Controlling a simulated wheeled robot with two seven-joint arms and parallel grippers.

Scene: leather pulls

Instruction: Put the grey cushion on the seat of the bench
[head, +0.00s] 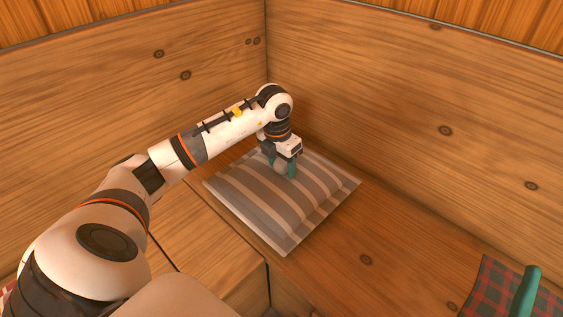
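The grey cushion (262,207) has lighter and darker stripes and lies on the bench seat (390,250), close to the corner of the two wooden walls. My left gripper (281,166) points down at the far middle part of the cushion. Its two green fingers are apart, with a pale grey bulge between them. I cannot tell whether they press on it. At the bottom right, a green finger (526,292), seemingly of my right gripper, shows over a checked cloth; the rest of that gripper is out of frame.
The red and green checked cloth or cushion (490,285) lies at the lower right on the wood. Plank walls (430,110) rise behind and beside the seat. The wooden seat between the grey cushion and the checked cloth is clear.

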